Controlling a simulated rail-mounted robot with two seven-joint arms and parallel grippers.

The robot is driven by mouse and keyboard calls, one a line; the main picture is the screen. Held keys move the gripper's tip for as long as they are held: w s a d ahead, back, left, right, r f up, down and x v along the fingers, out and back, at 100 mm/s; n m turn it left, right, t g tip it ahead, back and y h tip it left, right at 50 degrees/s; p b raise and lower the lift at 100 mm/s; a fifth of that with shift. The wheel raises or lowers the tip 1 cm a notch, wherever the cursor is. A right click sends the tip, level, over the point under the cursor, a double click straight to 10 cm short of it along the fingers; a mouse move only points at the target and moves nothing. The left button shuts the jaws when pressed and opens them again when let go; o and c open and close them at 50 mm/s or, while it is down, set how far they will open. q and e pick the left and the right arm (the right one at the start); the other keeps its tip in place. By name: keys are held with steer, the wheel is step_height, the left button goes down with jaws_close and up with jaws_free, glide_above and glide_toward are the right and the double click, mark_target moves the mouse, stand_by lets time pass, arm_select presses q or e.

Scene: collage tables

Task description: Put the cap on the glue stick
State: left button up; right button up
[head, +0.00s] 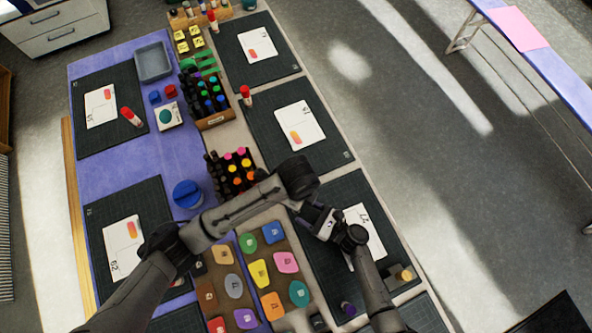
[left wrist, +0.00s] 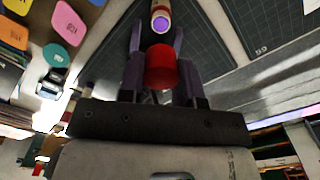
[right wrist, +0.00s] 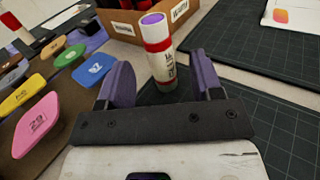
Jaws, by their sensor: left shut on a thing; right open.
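The uncapped glue stick (right wrist: 158,52) stands upright on a dark cutting mat (right wrist: 285,125) in the right wrist view. It is white with red bands, with purple glue at its top. My right gripper (right wrist: 161,75) is open, with the stick just ahead of its fingers, not gripped. It also shows in the head view (head: 304,212). My left gripper (left wrist: 159,38) is shut on the red cap (left wrist: 161,68). In the left wrist view the glue stick's purple top (left wrist: 160,24) shows beyond the fingertips. My left arm hides the left gripper and the stick in the head view.
A cardboard box of markers (head: 232,190) stands behind the stick. Coloured tags lie on a brown board (head: 246,259) to the left. Capped glue sticks (head: 131,117) lie or stand on other mats.

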steer(key=shift+x, duration=2.05)
jaws_close()
